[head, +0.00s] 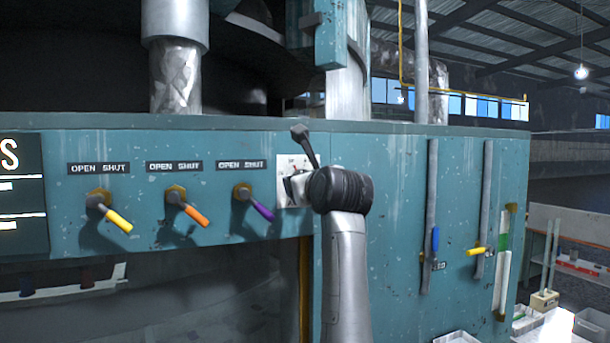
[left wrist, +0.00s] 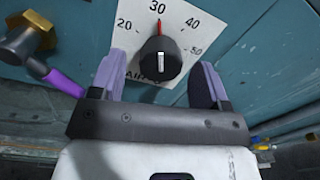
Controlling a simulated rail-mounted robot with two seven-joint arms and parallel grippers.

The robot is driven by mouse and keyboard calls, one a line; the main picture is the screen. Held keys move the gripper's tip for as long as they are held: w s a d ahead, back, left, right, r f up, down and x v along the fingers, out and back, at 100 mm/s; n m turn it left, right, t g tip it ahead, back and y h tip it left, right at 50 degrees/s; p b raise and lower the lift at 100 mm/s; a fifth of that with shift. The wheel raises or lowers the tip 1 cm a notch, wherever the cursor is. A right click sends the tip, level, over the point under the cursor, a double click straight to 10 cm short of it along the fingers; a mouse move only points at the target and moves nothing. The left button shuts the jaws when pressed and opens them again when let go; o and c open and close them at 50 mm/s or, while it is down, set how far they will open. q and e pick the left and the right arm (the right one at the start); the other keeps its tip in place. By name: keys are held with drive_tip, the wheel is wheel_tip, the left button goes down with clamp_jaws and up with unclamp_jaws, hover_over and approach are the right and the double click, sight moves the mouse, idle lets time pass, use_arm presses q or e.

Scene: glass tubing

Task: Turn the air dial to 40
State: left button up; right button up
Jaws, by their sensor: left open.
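The air dial is a black round knob (left wrist: 158,60) on a white plate (left wrist: 190,15) marked 20, 30, 40 and 50. Its red pointer stands at 30. In the head view the plate (head: 285,163) is on the teal panel, and my arm partly hides it. My left gripper (left wrist: 162,72) is open, with one purple finger on each side of the knob. Gaps show between the fingers and the knob in the left wrist view. In the head view my left gripper (head: 291,186) is at the plate, mostly hidden. My right gripper is not in view.
A purple-handled valve (head: 262,211) is just left of the dial; it also shows in the left wrist view (left wrist: 64,83). Orange (head: 195,215) and yellow (head: 118,220) valve handles are further left. Pipes with blue (head: 435,240) and yellow (head: 474,251) levers stand at right.

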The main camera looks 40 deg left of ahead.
use_arm(q)
drive_tip(key=shift+w+a, duration=0.2)
drive_tip(key=shift+a, duration=0.15)
drive_tip(key=shift+c, duration=0.3)
drive_tip(key=c, duration=0.9)
drive_tip(key=m+b, duration=0.2)
drive_tip(key=m, duration=0.7)
drive_tip(key=shift+s, duration=0.1)
drive_tip(key=shift+r+m, duration=0.1)
drive_tip(key=shift+m, duration=0.3)
